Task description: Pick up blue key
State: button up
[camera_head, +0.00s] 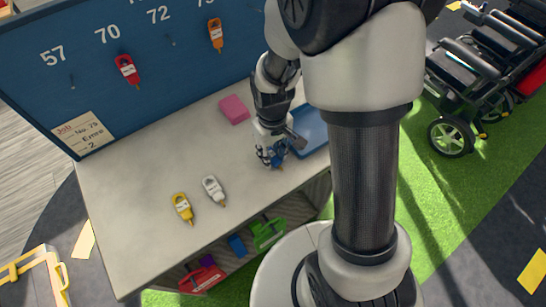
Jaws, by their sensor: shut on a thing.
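My gripper (272,157) hangs over the right part of the pale counter (140,200) and points down. It is shut on the blue key (278,153). The blue key shows only as a small blue patch between the dark fingers, and most of it is hidden. I cannot tell whether it touches the counter.
A white key (213,190) and a yellow key (182,208) lie on the counter. Red (127,70) and orange (215,35) keys hang on the numbered board (60,100).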

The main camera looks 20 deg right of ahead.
notch_tip(320, 180, up, 20)
jog(key=p, duration=0.6)
jog(key=shift+p, duration=0.35)
jog(key=m+b, duration=0.1)
jog(key=m, duration=0.2)
send_near(273, 158)
jog(key=w, duration=0.5)
jog(key=s+r+n+p, duration=0.1)
jog(key=s+r+n, duration=0.2)
jog(key=r, duration=0.8)
jog(key=shift+s+r, duration=0.35)
jog(key=shift+s, duration=0.45)
notch_tip(273, 158, down, 20)
jog(key=b, duration=0.6)
jog(key=shift+r, duration=0.2)
